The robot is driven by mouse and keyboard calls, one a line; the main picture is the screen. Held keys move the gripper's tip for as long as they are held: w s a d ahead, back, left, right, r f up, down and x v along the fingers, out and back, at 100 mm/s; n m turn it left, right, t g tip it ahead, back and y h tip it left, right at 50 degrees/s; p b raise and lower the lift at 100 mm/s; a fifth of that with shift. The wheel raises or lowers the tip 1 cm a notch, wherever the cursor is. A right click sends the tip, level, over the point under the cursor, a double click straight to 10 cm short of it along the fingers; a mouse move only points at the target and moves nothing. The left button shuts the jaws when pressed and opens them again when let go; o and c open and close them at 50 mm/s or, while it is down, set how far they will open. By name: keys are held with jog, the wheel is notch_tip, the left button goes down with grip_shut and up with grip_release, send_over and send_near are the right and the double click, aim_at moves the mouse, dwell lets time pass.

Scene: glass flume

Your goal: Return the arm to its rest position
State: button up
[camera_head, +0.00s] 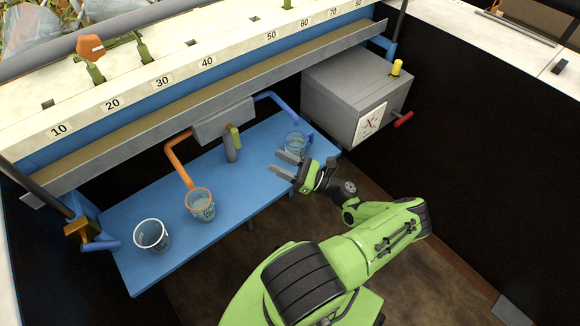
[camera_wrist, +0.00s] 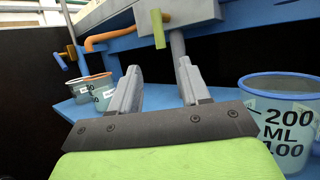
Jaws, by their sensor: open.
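My green arm reaches out over the front of the blue shelf. My gripper (camera_head: 286,165) is open and empty, with its two grey fingers pointing left, near the right end of the shelf. In the wrist view the fingers (camera_wrist: 158,88) stand apart with nothing between them. A beaker (camera_head: 296,144) stands just beyond the gripper on the shelf. In the wrist view a large beaker with "200 ML" marks (camera_wrist: 285,115) is close on the right, apart from the fingers.
The blue shelf (camera_head: 245,180) also holds a beaker under the orange pipe (camera_head: 200,205) and a white-rimmed beaker (camera_head: 151,236). A grey box with a dial (camera_head: 345,85) and red handle (camera_head: 403,119) stands behind right. The floor in front of the shelf looks clear.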

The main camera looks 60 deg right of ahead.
jog(key=shift+v, duration=1.75)
